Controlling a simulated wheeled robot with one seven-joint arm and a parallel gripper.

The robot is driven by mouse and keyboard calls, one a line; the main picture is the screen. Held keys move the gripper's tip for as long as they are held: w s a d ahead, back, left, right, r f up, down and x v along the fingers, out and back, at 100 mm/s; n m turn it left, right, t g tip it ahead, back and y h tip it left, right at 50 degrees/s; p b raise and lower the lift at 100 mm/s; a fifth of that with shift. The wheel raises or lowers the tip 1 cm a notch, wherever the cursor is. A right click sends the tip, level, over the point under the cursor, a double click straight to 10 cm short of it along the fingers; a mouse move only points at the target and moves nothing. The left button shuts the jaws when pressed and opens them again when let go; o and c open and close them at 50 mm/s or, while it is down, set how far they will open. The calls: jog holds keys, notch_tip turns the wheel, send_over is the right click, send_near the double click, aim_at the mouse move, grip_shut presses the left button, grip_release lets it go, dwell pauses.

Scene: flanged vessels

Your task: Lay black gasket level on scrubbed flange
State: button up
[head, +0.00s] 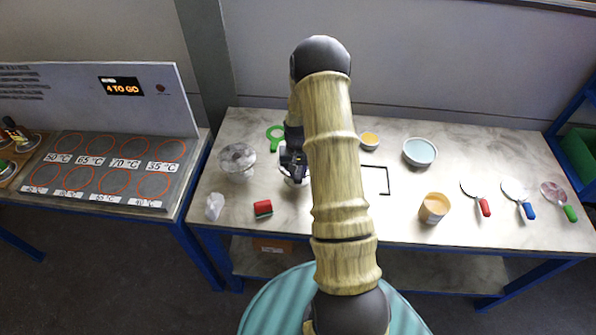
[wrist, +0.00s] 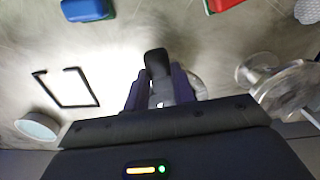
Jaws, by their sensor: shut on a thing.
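My gripper (wrist: 157,95) is shut on a black piece (wrist: 156,62) that sticks out beyond the fingers. It appears to be the black gasket, but no ring shape shows. In the head view my gripper (head: 293,165) is low over the left part of the table, partly hidden by my arm. A clear flanged vessel (head: 237,158) stands left of it; it also shows in the wrist view (wrist: 285,82). A pale round thing (wrist: 197,86) lies partly hidden behind my fingers. I cannot tell which flange is scrubbed.
A red block (head: 262,208) and crumpled white cloth (head: 214,206) lie in front. A blue block (wrist: 87,9), black outline (wrist: 66,92), light-blue bowl (head: 420,152), orange tub (head: 433,207) and several handled discs share the table.

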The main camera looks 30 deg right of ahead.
jog(key=shift+f+b, duration=0.45)
dwell(0.8)
dwell(0.3)
jog(key=o, duration=1.1)
jog(key=shift+c, duration=0.2)
jog(key=shift+r, duration=0.1)
notch_tip(320, 180, up, 17)
jog(key=b, duration=0.4)
jog(key=shift+b, duration=0.4)
jog(key=shift+r, duration=0.1)
